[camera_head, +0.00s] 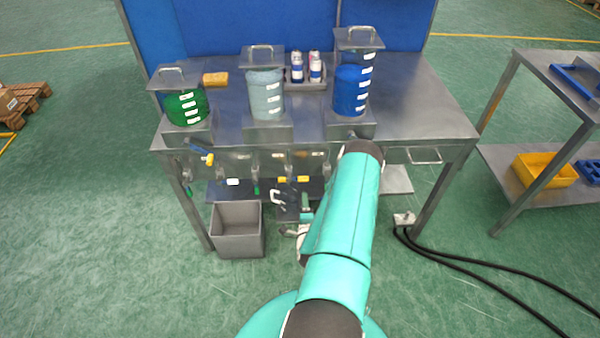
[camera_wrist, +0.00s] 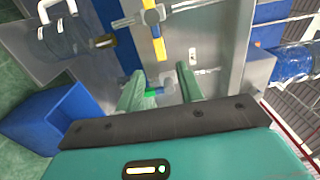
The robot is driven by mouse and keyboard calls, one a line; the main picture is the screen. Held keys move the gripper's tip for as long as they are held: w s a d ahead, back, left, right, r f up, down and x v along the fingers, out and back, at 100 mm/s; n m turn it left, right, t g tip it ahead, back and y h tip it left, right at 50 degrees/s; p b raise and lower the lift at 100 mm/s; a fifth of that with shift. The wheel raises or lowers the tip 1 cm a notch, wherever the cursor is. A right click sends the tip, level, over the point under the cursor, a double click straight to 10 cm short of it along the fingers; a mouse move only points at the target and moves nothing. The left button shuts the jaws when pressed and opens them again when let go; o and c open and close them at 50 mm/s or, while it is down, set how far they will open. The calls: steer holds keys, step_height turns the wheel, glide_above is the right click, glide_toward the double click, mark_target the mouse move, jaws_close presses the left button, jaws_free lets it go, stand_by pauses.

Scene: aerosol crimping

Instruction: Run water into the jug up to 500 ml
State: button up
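The clear jug (camera_wrist: 62,38) with a white handle shows at the upper left of the wrist view. What looks like its white handle (camera_head: 279,197) shows under the bench in the head view. Its level marks and contents cannot be read. My gripper (camera_wrist: 160,85) is open in the wrist view, its two green fingers apart. A small green-tipped tap part (camera_wrist: 152,93) shows between the fingers; contact cannot be told. A yellow-handled tap (camera_wrist: 158,45) lies beyond the fingers. In the head view my arm largely hides my gripper.
Tanks with green (camera_head: 186,108), pale grey (camera_head: 265,92) and blue (camera_head: 350,90) contents stand on the metal bench (camera_head: 425,112). A blue-and-yellow tap lever (camera_head: 201,153) is at left. A grey bin (camera_head: 238,232) stands below. Black cables (camera_head: 440,258) cross the floor at right.

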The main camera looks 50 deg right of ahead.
mark_target(303, 180)
steer(key=x, duration=1.3)
steer(key=shift+w+d, duration=0.1)
steer(key=shift+d, duration=0.1)
jaws_close()
